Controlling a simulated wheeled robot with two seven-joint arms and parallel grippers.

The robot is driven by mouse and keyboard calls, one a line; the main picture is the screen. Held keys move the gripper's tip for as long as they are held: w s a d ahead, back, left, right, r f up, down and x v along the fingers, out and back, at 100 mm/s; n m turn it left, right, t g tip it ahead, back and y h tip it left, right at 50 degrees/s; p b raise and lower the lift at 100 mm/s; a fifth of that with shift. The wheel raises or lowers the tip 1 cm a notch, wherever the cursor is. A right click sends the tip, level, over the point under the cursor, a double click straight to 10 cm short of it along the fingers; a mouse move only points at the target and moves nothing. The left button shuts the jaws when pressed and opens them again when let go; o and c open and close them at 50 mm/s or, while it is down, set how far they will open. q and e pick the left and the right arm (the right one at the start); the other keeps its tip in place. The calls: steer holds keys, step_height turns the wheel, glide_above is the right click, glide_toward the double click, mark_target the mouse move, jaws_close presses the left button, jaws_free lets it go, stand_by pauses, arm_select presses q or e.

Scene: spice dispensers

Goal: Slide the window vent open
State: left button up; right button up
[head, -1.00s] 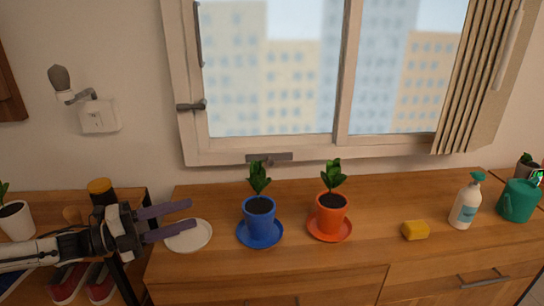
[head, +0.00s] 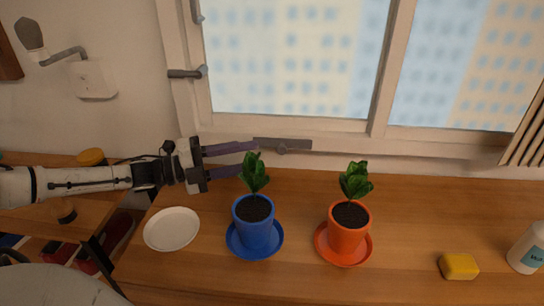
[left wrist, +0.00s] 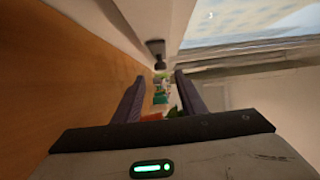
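The window vent (head: 283,145) is a dark grey bar with a small knob, set on the sill part of the white window frame. It also shows in the left wrist view (left wrist: 156,47), beyond and above the fingertips. My left gripper (head: 250,158) is open and empty, pointing right, with its fingertips just left of and slightly below the vent's knob. In the head view the upper finger overlaps the vent's left end; I cannot tell whether they touch. Its two purple fingers are spread apart in the left wrist view (left wrist: 160,80). My right gripper is not in view.
A blue pot (head: 254,226) with a plant stands just below the left gripper, its leaves near the fingertips. An orange pot (head: 347,228), a yellow sponge (head: 459,266) and a spray bottle (head: 528,250) stand farther right. A white plate (head: 171,229) lies left.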

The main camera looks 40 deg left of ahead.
mark_target(282, 147)
arm_select(q)
steer(key=x, duration=0.6)
steer(key=shift+w+b, duration=0.2)
steer(key=shift+b, duration=0.25)
steer(key=shift+d, duration=0.15)
jaws_close()
